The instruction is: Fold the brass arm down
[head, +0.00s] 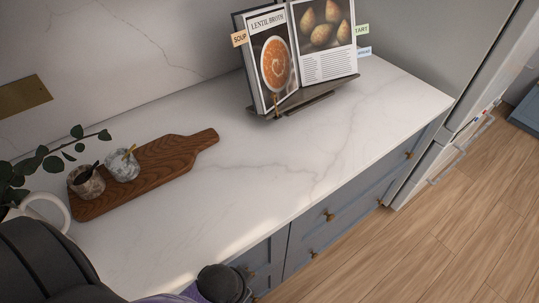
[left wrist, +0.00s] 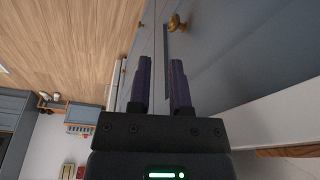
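A cookbook (head: 312,45) stands open on a dark stand (head: 318,94) at the back of the counter in the head view. A small brass arm (head: 276,103) shows upright at the stand's front ledge, against the lower left page. My left gripper (left wrist: 161,66) is open and empty in the left wrist view, its two purple fingers apart. It is near the blue drawer fronts and well away from the stand. In the head view my arm fills the lower left corner and its fingers are not clearly seen. My right gripper is not in view.
A wooden board (head: 155,170) with two small marbled cups lies on the counter at the left, beside a white jug (head: 48,208) with leafy stems. The marble counter (head: 270,170) is clear between board and stand. Brass drawer knobs (head: 329,215) stick out below its front edge.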

